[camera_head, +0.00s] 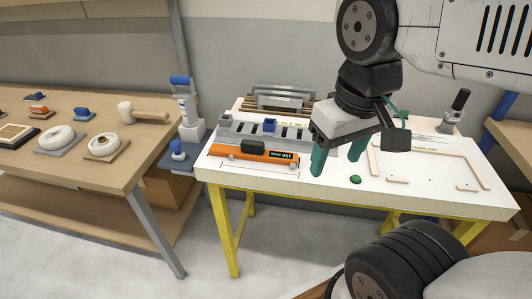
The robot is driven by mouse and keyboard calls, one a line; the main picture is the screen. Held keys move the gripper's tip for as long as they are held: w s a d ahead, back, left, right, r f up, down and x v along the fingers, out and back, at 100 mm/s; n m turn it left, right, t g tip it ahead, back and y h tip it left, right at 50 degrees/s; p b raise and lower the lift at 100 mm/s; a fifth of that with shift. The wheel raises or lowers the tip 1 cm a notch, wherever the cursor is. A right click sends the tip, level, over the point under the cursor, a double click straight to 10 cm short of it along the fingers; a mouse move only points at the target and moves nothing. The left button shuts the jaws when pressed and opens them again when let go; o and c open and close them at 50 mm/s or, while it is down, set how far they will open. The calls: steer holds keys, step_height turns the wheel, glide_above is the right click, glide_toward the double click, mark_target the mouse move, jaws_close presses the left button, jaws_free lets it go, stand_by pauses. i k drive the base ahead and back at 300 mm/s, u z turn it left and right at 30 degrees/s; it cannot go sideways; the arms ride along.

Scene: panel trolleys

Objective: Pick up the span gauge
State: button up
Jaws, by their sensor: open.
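The fingers point down. The gripper hides part of the table behind it.
A grey slotted rack (232,129) stands just behind the gauge. A small green piece (355,179) lies near the table's front edge. A pale wooden frame (397,181) lies at the right. A wooden bench (84,176) with several tools stands at the left.

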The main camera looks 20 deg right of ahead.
mark_target(248, 150)
steer(key=z, duration=2.7)
steer(key=k, duration=1.6)
steer(key=u, duration=2.6)
steer(key=i, duration=0.5)
steer(key=z, duration=0.05)
